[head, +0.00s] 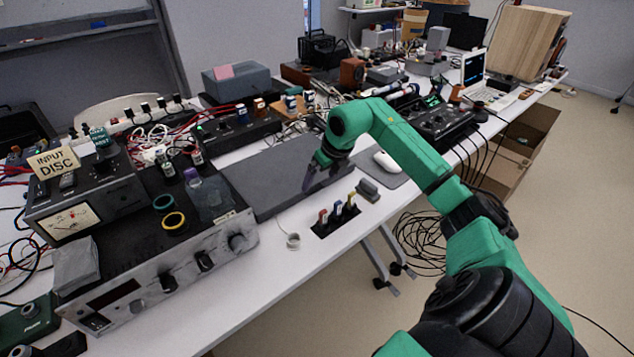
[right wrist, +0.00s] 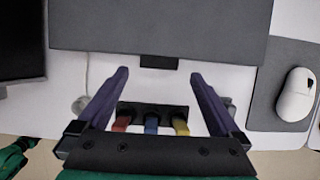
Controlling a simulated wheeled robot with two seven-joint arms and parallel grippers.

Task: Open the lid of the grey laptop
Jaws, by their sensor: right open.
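The grey laptop (head: 265,172) lies shut and flat on the white table, a dark grey slab beside the amplifier. In the right wrist view its lid (right wrist: 160,28) fills the top middle, and a small black tab (right wrist: 158,61) sits at its near edge. My right gripper (head: 308,184) is over the laptop's right front part in the head view. In the right wrist view the gripper (right wrist: 160,74) is open and empty, its two purple fingers spread on either side of the tab. I cannot tell whether the fingertips touch the laptop. My left gripper is not in view.
A black holder with red, blue and yellow pieces (head: 337,214) stands in front of the laptop, near the table edge. A white mouse (head: 386,161) on a grey mat is to the right. A big amplifier (head: 190,262) stands left. A small white roll (head: 293,240) lies near the front.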

